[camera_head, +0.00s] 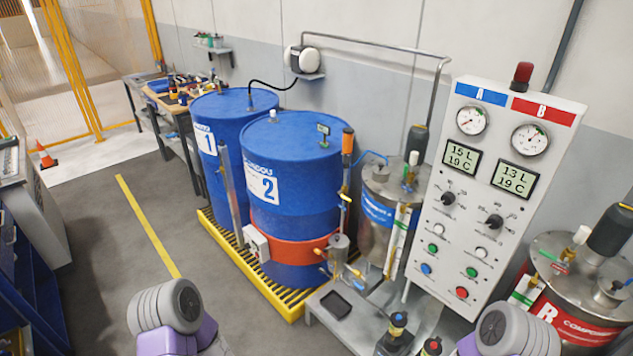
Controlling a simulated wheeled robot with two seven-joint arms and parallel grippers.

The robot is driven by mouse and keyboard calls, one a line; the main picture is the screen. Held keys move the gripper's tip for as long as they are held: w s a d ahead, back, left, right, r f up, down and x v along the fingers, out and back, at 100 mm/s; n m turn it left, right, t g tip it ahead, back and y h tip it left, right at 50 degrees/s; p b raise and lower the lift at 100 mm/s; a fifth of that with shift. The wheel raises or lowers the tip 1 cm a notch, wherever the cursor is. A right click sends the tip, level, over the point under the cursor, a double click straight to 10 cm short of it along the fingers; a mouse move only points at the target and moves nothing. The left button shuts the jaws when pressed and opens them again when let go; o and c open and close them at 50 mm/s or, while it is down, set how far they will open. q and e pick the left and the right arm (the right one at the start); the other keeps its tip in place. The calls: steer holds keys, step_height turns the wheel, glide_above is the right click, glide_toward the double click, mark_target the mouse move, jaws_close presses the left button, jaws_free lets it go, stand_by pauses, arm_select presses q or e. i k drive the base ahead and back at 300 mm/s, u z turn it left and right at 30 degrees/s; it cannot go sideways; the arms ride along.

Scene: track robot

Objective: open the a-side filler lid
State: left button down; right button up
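The A-side tank (377,235) is a steel drum with a blue label, standing behind the left edge of the control panel. Its top (378,180) shows small fittings, a brass valve and a dark motor (416,143). A small round cap seems to sit on the top, but it is too small to tell whether it is the filler lid or whether it is shut. The panel hides the tank's right side. Only grey and purple links of my two arms show at the bottom edge. Neither gripper is in view.
The control panel (440,230) stands between the A tank and the red-labelled B tank (570,318). Blue drums 1 (212,120) and 2 (285,185) stand on a yellow spill pallet (240,258). A low grey stand (325,317) holds a black tray (336,304).

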mark_target(380, 169)
steer(key=u, duration=1.15)
steer(key=i, duration=0.85)
steer(key=z, duration=0.65)
